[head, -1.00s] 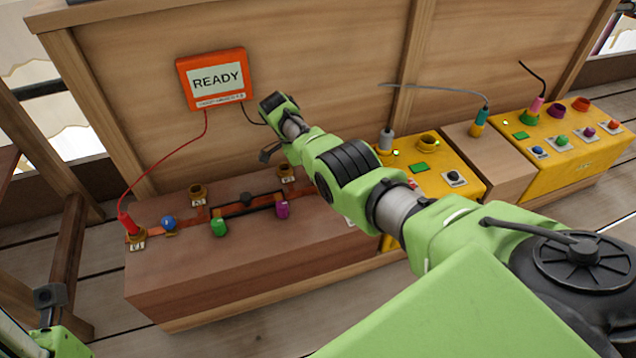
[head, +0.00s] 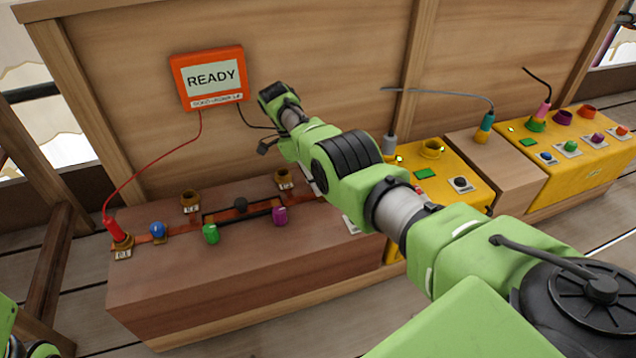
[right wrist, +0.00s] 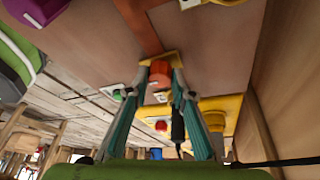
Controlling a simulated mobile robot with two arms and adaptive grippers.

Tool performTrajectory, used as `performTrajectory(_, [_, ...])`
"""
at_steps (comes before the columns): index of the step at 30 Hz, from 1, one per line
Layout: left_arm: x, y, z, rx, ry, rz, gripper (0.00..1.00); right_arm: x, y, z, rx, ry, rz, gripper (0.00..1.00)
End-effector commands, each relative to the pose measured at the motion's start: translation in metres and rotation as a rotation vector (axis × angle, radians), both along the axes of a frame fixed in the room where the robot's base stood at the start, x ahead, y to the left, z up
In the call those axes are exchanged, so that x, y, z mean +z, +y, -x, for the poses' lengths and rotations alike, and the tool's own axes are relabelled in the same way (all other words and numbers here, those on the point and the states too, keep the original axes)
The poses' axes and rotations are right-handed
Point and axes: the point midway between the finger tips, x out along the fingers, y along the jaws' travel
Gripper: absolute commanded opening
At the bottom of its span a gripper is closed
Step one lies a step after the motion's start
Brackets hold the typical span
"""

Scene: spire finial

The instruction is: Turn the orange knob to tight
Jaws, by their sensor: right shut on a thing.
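The orange knob (right wrist: 160,69) shows in the right wrist view, at the end of a copper strip on the wooden block. My right gripper (right wrist: 161,80) has its two teal fingers on either side of the knob, shut on it. In the head view my right arm covers the knob and the right gripper. No tight marking can be read in either view. My left gripper is not in view; only green bits of my left arm show at the lower left corner.
The wooden block (head: 250,270) carries brass sockets, a red plug (head: 117,232) and blue, green and purple knobs. An orange READY meter (head: 209,77) hangs on the back panel with red and black leads. Yellow boxes (head: 440,183) with buttons stand at right.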

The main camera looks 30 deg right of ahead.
Motion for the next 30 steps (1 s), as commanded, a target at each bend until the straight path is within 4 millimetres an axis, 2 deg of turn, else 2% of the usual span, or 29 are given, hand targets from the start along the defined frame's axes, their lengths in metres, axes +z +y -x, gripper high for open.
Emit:
performTrajectory(5, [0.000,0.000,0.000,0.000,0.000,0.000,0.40,0.000,-0.002,0.002,-0.002,0.005,0.004,0.01])
performTrajectory(6, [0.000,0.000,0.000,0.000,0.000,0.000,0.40,0.000,-0.002,0.002,-0.002,0.005,0.004,0.28])
performTrajectory(8, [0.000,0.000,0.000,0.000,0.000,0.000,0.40,0.000,-0.002,0.002,-0.001,0.005,0.004,0.39])
performTrajectory(18, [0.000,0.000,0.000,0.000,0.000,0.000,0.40,0.000,-0.001,0.000,0.000,0.001,0.002,0.39])
performTrajectory(23, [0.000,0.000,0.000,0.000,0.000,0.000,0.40,0.007,-0.001,0.000,0.000,0.000,0.001,0.39])
performTrajectory(28, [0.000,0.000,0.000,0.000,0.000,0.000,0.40,0.025,-0.001,0.000,0.000,-0.002,0.002,0.39])
performTrajectory(30, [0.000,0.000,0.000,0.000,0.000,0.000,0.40,0.045,-0.001,-0.001,-0.001,-0.004,0.002,0.39])
